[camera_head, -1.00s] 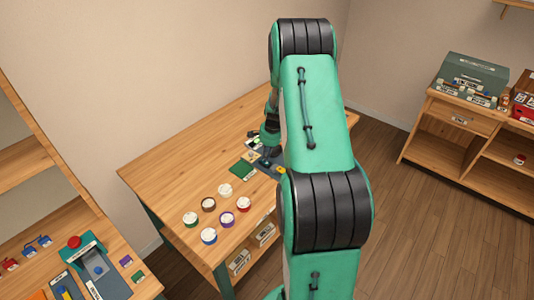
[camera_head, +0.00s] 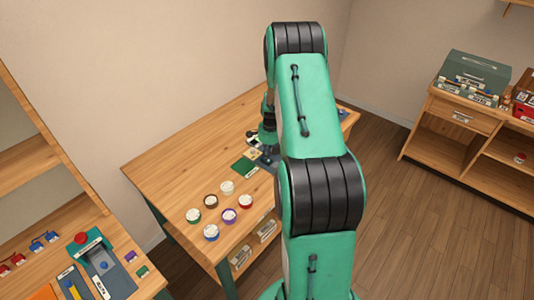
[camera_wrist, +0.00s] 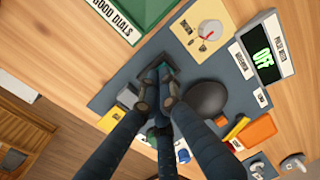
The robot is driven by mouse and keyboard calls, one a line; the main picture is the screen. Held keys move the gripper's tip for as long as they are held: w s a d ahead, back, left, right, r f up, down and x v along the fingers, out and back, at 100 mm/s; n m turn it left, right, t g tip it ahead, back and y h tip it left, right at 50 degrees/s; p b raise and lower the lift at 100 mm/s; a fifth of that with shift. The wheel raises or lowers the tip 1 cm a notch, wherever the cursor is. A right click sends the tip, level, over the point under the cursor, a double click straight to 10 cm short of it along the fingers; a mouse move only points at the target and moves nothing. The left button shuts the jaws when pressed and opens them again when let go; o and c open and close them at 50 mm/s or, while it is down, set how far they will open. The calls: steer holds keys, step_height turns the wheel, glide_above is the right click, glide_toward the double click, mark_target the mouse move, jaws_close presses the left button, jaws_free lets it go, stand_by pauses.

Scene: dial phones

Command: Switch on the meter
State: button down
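The meter (camera_wrist: 262,52) is a light box with a dark screen reading "OFF" in green, at the upper right of the wrist view. It stands on a blue-grey board (camera_wrist: 110,92). A cream card with a round dial and red pointer (camera_wrist: 208,32) lies left of it. My gripper (camera_wrist: 157,82) has its dark fingers together over the board, at a small dark square part (camera_wrist: 170,68). The fingertips hide most of that part, and I cannot tell whether they touch it. In the head view, my gripper (camera_head: 267,137) is over the table's far part, partly behind my arm.
A dark round disc (camera_wrist: 207,99) and an orange block (camera_wrist: 258,131) are right of my fingers. A green "GOOD DIALS" mat (camera_wrist: 150,10) is at the top. Several round dials (camera_head: 228,187) stand on the wooden table (camera_head: 165,165), whose left part is clear.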

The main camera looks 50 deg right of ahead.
steer(key=shift+w+a+f+g+p, duration=0.1)
steer(key=shift+w+f+g+p, duration=0.05)
steer(key=shift+g+p, duration=0.5)
steer(key=shift+w+a+f+g+p, duration=0.1)
steer(key=shift+w+f+g+p, duration=0.05)
steer(key=shift+g+p, duration=0.5)
steer(key=shift+f, duration=0.1)
steer(key=shift+s, duration=0.2)
steer(key=shift+s+a+f, duration=0.1)
steer(key=shift+s+f, duration=0.1)
steer(key=shift+s, duration=0.3)
steer(key=shift+s+f, duration=0.2)
steer(key=shift+s, duration=0.3)
steer(key=shift+r, duration=0.1)
step_height(320, 180, up, 15)
steer(key=w+p, duration=0.2)
steer(key=w, duration=0.1)
steer(key=shift+d+r, duration=0.2)
steer(key=shift+d, duration=0.15)
steer(key=shift+s+f, duration=0.1)
steer(key=shift+s, duration=0.1)
